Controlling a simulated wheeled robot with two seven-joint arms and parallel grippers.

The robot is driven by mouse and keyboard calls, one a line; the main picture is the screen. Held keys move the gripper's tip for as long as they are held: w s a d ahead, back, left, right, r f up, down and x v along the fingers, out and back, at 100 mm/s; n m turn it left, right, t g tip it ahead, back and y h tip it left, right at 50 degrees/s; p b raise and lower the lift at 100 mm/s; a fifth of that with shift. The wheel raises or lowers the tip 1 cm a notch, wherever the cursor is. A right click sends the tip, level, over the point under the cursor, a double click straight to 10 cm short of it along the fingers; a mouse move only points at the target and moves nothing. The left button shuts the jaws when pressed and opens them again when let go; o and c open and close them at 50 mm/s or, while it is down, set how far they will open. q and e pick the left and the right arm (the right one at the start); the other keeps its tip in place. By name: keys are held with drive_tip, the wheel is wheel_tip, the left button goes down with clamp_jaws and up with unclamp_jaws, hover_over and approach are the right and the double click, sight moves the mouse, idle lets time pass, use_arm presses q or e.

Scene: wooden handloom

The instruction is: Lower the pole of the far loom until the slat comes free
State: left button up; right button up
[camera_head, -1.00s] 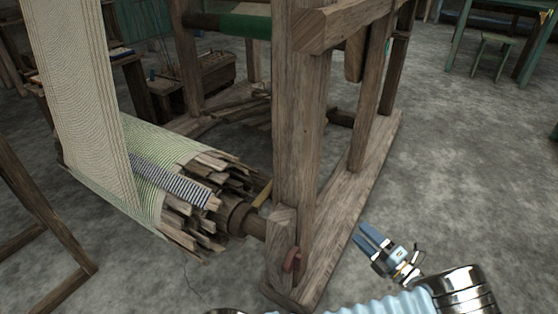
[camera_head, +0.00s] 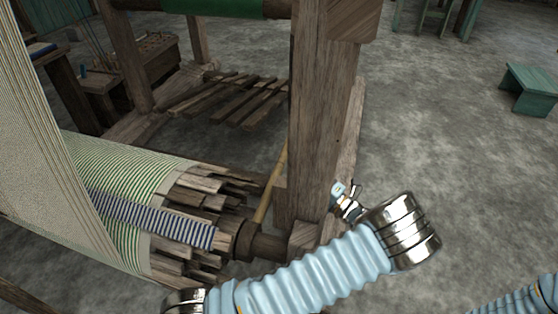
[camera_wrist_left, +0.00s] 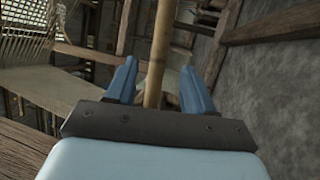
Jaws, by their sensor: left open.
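The pole (camera_head: 271,184) is a thin yellow-brown rod. In the head view it leans beside the loom's post, with its lower end at the beam hub. My left gripper (camera_wrist_left: 158,66) is open in the wrist view, with the pole (camera_wrist_left: 157,50) between its two blue fingers. I cannot tell whether they touch it. The beam is wrapped in many wooden slats (camera_head: 195,205) under striped cloth; I cannot tell which slat is meant. My right gripper is out of view.
The thick upright post (camera_head: 320,110) stands between the pole and my left wrist. Treadle-like boards (camera_head: 235,98) lie behind the beam. A green stool (camera_head: 530,88) stands at the right.

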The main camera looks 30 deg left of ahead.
sight(282, 161)
use_arm(q)
drive_tip(key=b+x, duration=0.1)
drive_tip(key=x, duration=0.7)
drive_tip(key=shift+a, duration=0.35)
drive_tip(key=shift+c, duration=0.5)
clamp_jaws()
